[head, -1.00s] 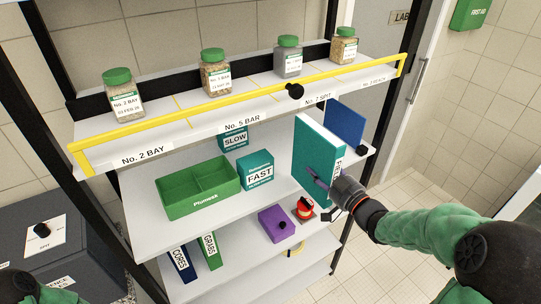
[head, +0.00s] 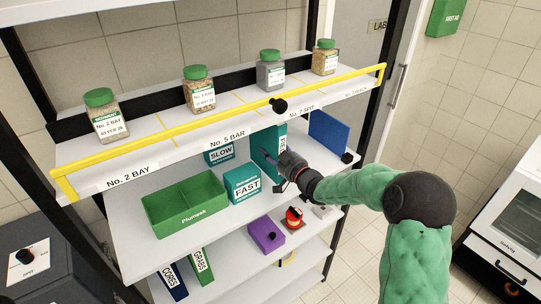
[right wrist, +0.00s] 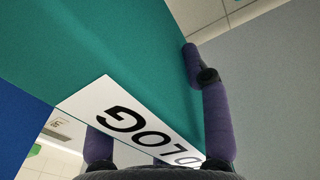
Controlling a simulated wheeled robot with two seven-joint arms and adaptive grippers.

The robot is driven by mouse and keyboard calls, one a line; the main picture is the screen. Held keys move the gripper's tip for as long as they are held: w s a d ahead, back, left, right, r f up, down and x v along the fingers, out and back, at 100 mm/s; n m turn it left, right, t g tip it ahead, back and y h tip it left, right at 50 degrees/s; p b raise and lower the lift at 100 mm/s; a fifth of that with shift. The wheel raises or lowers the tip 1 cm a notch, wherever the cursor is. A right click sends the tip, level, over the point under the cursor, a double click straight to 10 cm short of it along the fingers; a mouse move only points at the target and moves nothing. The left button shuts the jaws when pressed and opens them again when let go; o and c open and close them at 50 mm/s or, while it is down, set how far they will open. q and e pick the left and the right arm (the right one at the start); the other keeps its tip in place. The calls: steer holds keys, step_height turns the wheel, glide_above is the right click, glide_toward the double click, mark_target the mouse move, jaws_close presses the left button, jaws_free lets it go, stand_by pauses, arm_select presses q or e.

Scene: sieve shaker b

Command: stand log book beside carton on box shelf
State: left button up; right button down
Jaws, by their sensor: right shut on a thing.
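The teal log book (head: 266,146) is upright on the middle shelf, in line with the cartons. My right gripper (head: 281,160) is shut on its spine edge; the right wrist view shows the teal book (right wrist: 120,50) and its white LOG label (right wrist: 135,125) between the purple fingers. The teal FAST carton (head: 242,184) stands to the left of the book and nearer the front. The SLOW carton (head: 219,152) stands behind FAST, also left of the book. I cannot tell whether the book's bottom touches the shelf. My left gripper is not in view.
A blue board (head: 329,132) stands right of the book. The yellow-railed shelf (head: 230,118) with several jars hangs above. A purple box (head: 266,235) is below.

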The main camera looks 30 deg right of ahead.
steer(key=shift+w+r, duration=0.2)
steer(key=shift+w, duration=0.2)
steer(key=shift+w+f, duration=0.2)
steer(key=shift+f, duration=1.65)
steer(key=shift+f, duration=0.15)
steer(key=c, duration=0.6)
jaws_free()
steer(key=shift+s+a, duration=0.1)
